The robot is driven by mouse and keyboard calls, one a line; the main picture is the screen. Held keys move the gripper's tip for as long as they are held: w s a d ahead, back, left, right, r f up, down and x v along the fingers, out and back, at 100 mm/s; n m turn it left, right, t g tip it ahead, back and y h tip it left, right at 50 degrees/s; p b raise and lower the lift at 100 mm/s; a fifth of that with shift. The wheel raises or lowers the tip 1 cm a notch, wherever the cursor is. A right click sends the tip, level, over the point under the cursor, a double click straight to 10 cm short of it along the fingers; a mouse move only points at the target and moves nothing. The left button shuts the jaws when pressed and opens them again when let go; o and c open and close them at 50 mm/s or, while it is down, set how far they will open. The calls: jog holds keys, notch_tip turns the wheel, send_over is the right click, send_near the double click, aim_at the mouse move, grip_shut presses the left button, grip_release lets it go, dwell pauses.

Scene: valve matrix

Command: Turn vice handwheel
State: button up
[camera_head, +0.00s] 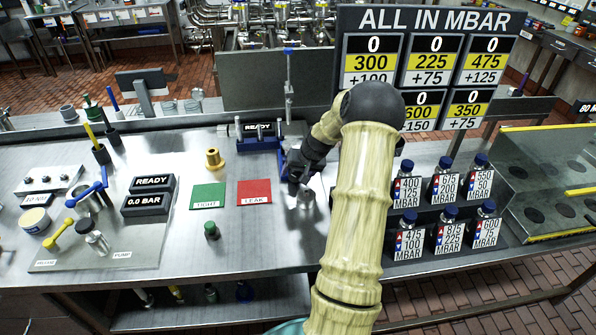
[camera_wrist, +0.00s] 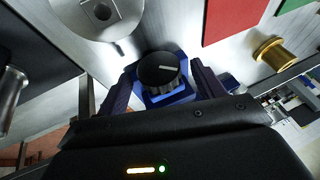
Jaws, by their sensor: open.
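The vice (camera_head: 258,143) is blue and stands at the back of the bench, left of my gripper (camera_head: 293,180) in the head view. In the wrist view a round black ribbed knob with a white mark, apparently the handwheel (camera_wrist: 158,70), sits on a blue body (camera_wrist: 170,98). My gripper (camera_wrist: 162,88) is open, with one dark finger on each side of the knob in that view. I cannot tell whether the fingers touch it. In the head view my arm and gripper hide the knob.
A silver round part (camera_head: 305,197) stands close by my gripper. A red card (camera_head: 255,192), a green card (camera_head: 208,196) and a brass fitting (camera_head: 214,159) lie to the left. Labelled bottles (camera_head: 445,187) stand to the right.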

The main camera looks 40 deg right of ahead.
jog(key=shift+f, duration=0.15)
jog(key=c, duration=1)
jog(key=shift+f+b, duration=0.15)
jog(key=shift+b, duration=0.15)
jog(key=shift+s+d+t+y+b, duration=0.1)
jog(key=shift+d+t+y+b, duration=0.05)
jog(key=shift+t+y+b, duration=0.4)
jog(key=shift+m+t+y+b, duration=0.25)
jog(key=shift+m+y+b, duration=0.05)
jog(key=shift+y, duration=0.25)
